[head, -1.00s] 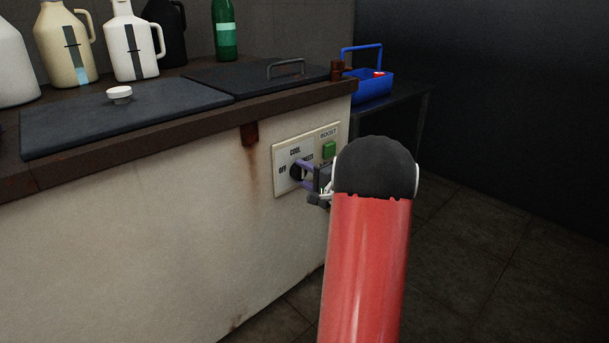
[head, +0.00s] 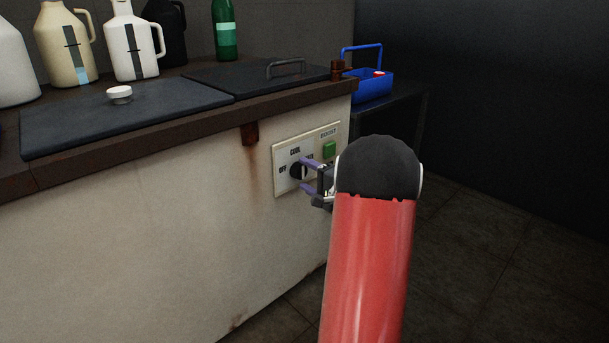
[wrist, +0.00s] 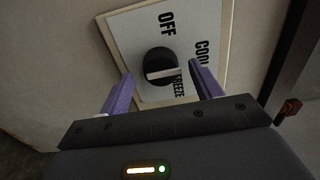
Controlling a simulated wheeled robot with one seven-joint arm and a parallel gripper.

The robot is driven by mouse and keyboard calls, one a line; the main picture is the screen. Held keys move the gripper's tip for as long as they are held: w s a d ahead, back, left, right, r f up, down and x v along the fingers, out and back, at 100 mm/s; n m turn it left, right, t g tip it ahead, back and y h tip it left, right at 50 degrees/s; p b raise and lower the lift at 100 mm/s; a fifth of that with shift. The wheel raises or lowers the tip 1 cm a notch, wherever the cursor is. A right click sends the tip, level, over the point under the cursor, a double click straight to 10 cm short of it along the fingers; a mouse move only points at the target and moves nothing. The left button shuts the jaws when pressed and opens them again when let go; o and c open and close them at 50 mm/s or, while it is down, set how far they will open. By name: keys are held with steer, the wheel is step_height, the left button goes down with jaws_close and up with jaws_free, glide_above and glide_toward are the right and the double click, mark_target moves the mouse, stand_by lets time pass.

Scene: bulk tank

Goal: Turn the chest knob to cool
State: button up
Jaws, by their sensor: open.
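The chest knob (head: 298,171) is a round black dial on a pale panel (head: 280,187) on the chest's front. Labels OFF, COOL and FREEZE stand around it. In the wrist view the knob (wrist: 158,64) shows a pale bar lying roughly sideways; I cannot tell exactly which label it marks. My gripper (head: 305,175) is open, its purple fingers spread above and below the knob in the head view. In the wrist view the gripper (wrist: 160,82) has one finger on each side of the knob, apart from it.
A green BOOST button (head: 329,149) sits right of the knob, close to my gripper. The chest's dark top (head: 130,118) overhangs the panel. Jugs and a green bottle (head: 225,32) stand at the back. A blue carrier (head: 372,86) is on a side table.

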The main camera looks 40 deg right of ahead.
steer(key=s, duration=0.6)
steer(key=shift+s+d, duration=0.2)
steer(key=shift+d, duration=0.05)
steer(key=s+a+r+n+g+y, duration=0.15)
steer(key=a+n+g+y, duration=0.25)
steer(key=a, duration=0.9)
steer(key=s+a+r+n+g+y, duration=0.1)
steer(key=a+r+n+g+y, duration=0.2)
steer(key=a, duration=1.1)
steer(key=s+a+f+n+g+h, duration=0.4)
steer(key=s+a+n+g, duration=0.3)
steer(key=s+a, duration=0.45)
steer(key=s+d+r+n+t+h, duration=0.1)
steer(key=s+d+n+h, duration=0.25)
steer(key=s, duration=0.35)
step_height(320, 180, up, 14)
steer(key=p, duration=1.3)
steer(key=shift+w+f+t+h, duration=0.15)
steer(key=shift+w+t+h, duration=0.05)
steer(key=shift+t+h, duration=0.15)
